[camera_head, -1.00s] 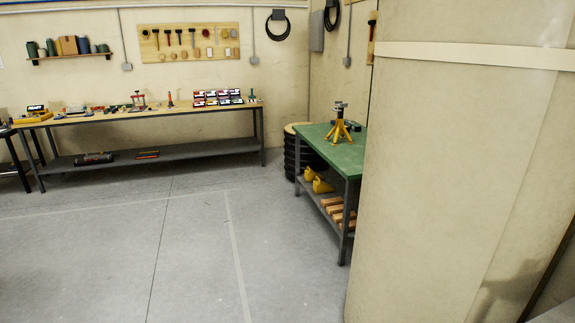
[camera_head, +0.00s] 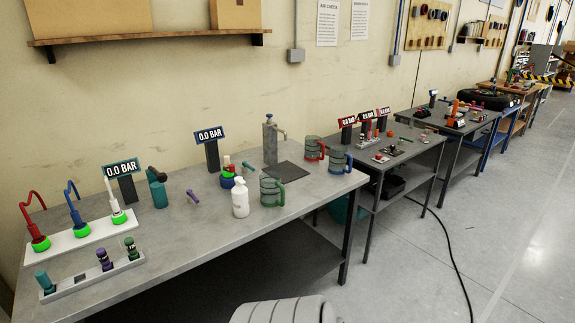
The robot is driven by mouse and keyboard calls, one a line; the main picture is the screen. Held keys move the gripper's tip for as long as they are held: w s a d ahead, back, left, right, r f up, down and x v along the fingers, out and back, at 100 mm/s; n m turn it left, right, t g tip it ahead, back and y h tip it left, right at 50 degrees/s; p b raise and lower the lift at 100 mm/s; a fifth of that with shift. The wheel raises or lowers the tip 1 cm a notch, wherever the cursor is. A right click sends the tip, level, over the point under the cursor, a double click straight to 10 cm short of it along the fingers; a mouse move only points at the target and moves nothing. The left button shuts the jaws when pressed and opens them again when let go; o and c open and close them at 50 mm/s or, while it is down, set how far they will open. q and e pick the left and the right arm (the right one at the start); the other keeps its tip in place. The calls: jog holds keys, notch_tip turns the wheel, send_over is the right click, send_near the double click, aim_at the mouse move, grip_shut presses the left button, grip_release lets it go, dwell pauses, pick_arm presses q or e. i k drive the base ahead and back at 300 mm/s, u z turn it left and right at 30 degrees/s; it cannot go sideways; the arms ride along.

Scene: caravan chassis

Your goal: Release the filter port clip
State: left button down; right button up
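I cannot make out a filter port clip for certain. The nearest grey bench (camera_head: 185,237) carries a white rail (camera_head: 82,236) with red, blue and white curved hoses on bright green collars. In front of it a second pale rail (camera_head: 92,275) holds a teal, a purple and a dark green fitting. Two displays reading 0.0 BAR, one teal (camera_head: 122,168) and one blue (camera_head: 209,134), stand behind. Neither of my grippers is in view.
A white bottle (camera_head: 240,198), a green jug (camera_head: 271,190), a blue jug (camera_head: 340,161), a red jug (camera_head: 314,149) and a grey hand pump (camera_head: 270,139) stand on the bench's right half. More benches line the wall. A black cable (camera_head: 448,243) lies on the open floor at right.

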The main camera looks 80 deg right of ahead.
aim_at(232, 170)
jog(key=z, duration=2.55)
